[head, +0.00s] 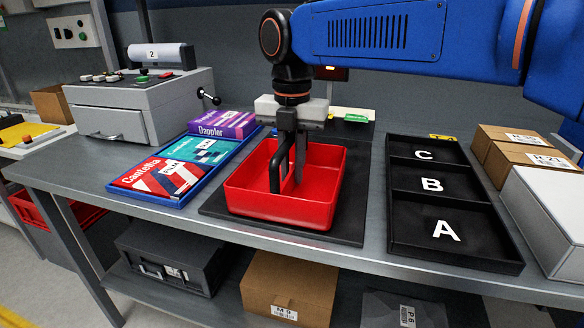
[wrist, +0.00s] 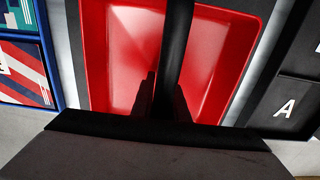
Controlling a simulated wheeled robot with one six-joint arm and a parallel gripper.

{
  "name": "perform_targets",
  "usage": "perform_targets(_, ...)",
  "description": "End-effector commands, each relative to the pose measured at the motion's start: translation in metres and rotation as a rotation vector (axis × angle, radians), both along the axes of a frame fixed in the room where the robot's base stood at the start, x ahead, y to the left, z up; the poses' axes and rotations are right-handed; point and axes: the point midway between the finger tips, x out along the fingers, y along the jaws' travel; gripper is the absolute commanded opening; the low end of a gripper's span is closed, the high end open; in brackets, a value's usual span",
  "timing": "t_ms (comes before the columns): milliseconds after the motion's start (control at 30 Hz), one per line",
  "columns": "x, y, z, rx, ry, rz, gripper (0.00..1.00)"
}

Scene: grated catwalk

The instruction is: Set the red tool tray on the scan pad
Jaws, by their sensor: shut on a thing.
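The red tool tray (head: 285,207) is an open box with a black handle (wrist: 178,45) across its middle. It sits over the dark flat scan pad (head: 352,236) at the middle of the bench, level and within its edges; it looks to rest on it, though a tiny gap cannot be ruled out. My gripper (head: 290,142) points down into the tray and is shut on the handle. The wrist view shows the tray's red inside (wrist: 118,60) on both sides of the handle, with no tools visible; the gripper hides part of the floor.
Left of the pad is a blue tray (head: 178,202) of boxes, with a grey machine (head: 130,105) behind. To the right is a black divided tray (head: 455,265) marked A, B, C, empty. Cartons (head: 520,160) and a white box (head: 550,215) stand at far right.

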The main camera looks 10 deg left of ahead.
Motion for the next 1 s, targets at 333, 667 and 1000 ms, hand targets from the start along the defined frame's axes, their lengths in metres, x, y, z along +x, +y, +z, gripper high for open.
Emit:
perform_targets(333,0.0,0.0,-0.001,0.0,0.0,0.0,0.32)
perform_targets(667,0.0,0.001,0.027,0.002,-0.002,0.0,0.32)
perform_targets(1000,0.001,0.001,0.091,0.001,-0.001,0.0,0.32)
